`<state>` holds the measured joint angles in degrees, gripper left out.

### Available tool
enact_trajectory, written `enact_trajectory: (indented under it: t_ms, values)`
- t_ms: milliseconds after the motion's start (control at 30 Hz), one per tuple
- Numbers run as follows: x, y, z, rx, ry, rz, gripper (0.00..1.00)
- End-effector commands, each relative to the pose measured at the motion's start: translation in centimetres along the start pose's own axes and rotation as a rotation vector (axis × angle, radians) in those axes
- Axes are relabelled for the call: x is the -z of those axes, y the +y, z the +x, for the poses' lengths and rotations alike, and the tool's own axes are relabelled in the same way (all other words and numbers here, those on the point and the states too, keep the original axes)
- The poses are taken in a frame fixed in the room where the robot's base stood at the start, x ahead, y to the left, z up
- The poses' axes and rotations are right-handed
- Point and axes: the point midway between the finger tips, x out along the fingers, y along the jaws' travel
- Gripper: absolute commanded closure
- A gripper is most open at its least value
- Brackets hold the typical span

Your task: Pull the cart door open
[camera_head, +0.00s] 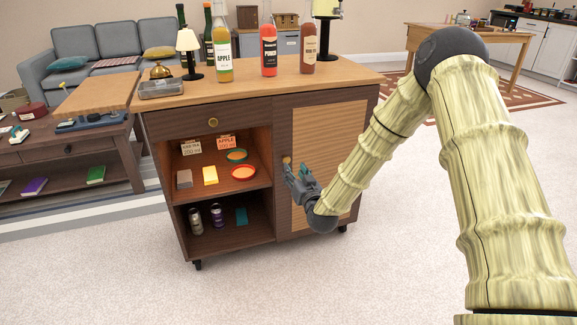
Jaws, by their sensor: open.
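The cart (254,110) is a dark brown wooden cabinet on casters with a light wood top. Its door (328,130), with a light slatted panel in a dark frame, is on the right half of the front and looks shut. A small round brass knob (287,160) sits at the door's left edge. My gripper (289,172) is open, right at the knob, with its fingers just below and around it. I cannot tell whether the fingers touch the knob. My gripper and arm hide the lower middle of the door.
Bottles (268,45), a small lamp (188,52) and a metal tin (161,88) stand on the cart top. Open shelves at left hold small dishes (243,173) and cans (196,221). A low table (75,155) is left of the cart. Carpet (285,285) in front is clear.

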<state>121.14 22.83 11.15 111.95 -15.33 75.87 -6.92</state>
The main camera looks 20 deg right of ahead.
Motion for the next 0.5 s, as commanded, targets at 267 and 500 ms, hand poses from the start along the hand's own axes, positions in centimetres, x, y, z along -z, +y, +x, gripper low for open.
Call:
enact_trajectory:
  t_ms: [267,500]
  values:
    - [-0.2,0.0,4.5,0.001,0.002,-0.001,0.56]
    - [-0.2,0.0,6.7,0.0,-0.001,0.0,0.56]
